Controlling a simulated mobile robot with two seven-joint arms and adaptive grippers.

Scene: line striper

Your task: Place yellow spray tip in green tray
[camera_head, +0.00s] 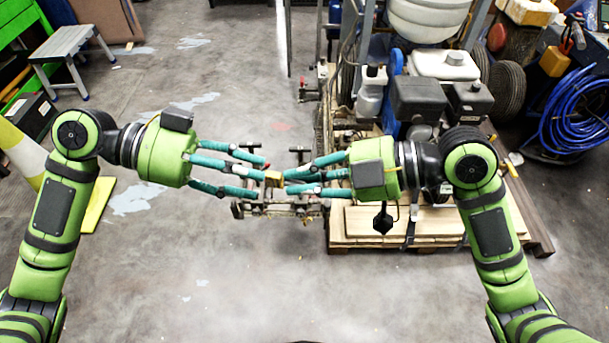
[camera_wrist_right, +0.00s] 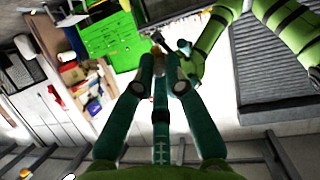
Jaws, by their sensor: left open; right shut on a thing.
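The small yellow spray tip (camera_head: 273,178) is held at the fingertips of my right gripper (camera_head: 288,178), which is shut on it in mid-air. My left gripper (camera_head: 262,176) is open, facing the right one, its fingertips close beside the tip; I cannot tell whether they touch it. In the right wrist view, a small brownish-yellow piece (camera_wrist_right: 157,49) shows between the right fingertips, partly hidden by them. My left arm's fingers reach in there from the upper right. I cannot make out a green tray for certain in either view.
The line striper machine (camera_head: 420,100) stands on a wooden pallet (camera_head: 370,226) beyond my right arm. A blue hose coil (camera_head: 575,115) lies at right. A grey step stool (camera_head: 65,50) and a green rack (camera_head: 15,25) stand at left. The near floor is clear.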

